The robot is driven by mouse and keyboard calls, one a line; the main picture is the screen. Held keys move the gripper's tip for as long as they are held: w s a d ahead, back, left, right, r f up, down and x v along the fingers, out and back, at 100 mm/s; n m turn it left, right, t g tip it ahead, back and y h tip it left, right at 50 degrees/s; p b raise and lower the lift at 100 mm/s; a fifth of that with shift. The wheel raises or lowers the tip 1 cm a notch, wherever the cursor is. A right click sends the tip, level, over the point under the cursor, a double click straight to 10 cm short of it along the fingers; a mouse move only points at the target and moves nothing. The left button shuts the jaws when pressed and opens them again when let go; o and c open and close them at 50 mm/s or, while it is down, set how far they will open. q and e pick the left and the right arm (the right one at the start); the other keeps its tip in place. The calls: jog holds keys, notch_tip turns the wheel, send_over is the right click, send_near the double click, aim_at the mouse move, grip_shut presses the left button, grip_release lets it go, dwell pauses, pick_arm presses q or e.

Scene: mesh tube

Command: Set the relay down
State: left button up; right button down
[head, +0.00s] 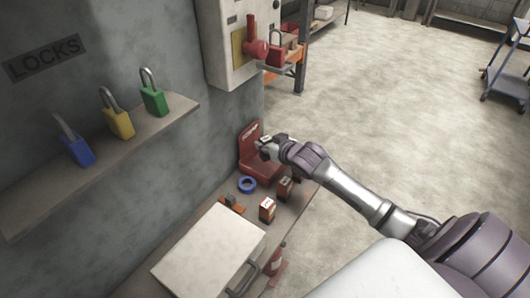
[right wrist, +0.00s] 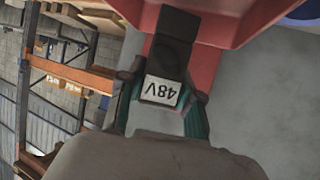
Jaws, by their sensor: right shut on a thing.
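My right gripper (head: 265,143) is at the red bin (head: 249,135) on the bench, in front of its tall back. In the right wrist view the gripper (right wrist: 162,95) is shut on a dark relay (right wrist: 176,40) with a white "48V" label, which appears upside down there. The relay's far end is close to the red bin (right wrist: 235,22); I cannot tell whether they touch. In the head view the gripper mostly hides the held relay. My left gripper is not in view.
A blue ring (head: 247,184) and a small orange item (head: 232,204) lie near the bin. A large pale case (head: 208,252) with a handle fills the near bench. Blue, yellow and green padlocks stand on a wall shelf (head: 150,125). A grey wall box (head: 228,45) hangs above.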

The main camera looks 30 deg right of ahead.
jog(key=shift+w+f, duration=0.2)
jog(key=shift+w, duration=0.1)
jog(key=f, duration=0.3)
jog(key=shift+s+f, duration=0.1)
jog(key=shift+s, duration=0.1)
jog(key=shift+w+f, duration=0.1)
jog(key=shift+f, duration=0.2)
jog(key=shift+f, duration=0.1)
jog(key=c, duration=0.8)
grip_release()
jog(key=shift+o, duration=0.2)
